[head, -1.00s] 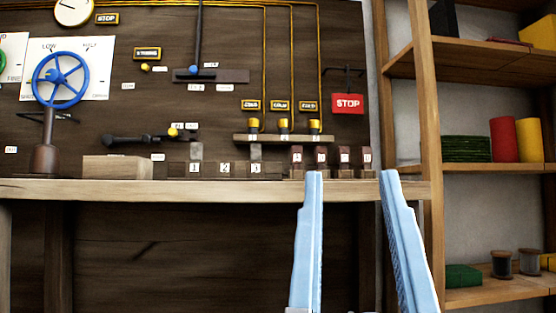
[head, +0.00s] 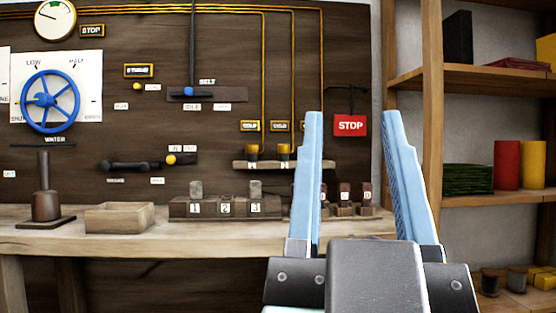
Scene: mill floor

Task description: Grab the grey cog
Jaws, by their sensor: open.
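No piece in the head view shows clear cog teeth, so I cannot tell for certain which one is the grey cog. Two small greyish pieces stand at a dark block (head: 224,207) on the bench. One greyish piece (head: 196,188) is at the number 1 and the other greyish piece (head: 256,187) at the number 3. My gripper (head: 352,115) is open and empty, its two blue fingers pointing up and forward. It is to the right of the numbered block, and its left finger covers part of the dark lettered holders (head: 344,196).
The wooden bench (head: 130,238) carries an open wooden box (head: 119,218) and a dark stand (head: 46,190). Behind rise a blue handwheel (head: 50,100), levers and a red STOP sign (head: 350,125). A shelf unit (head: 432,120) stands at the right.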

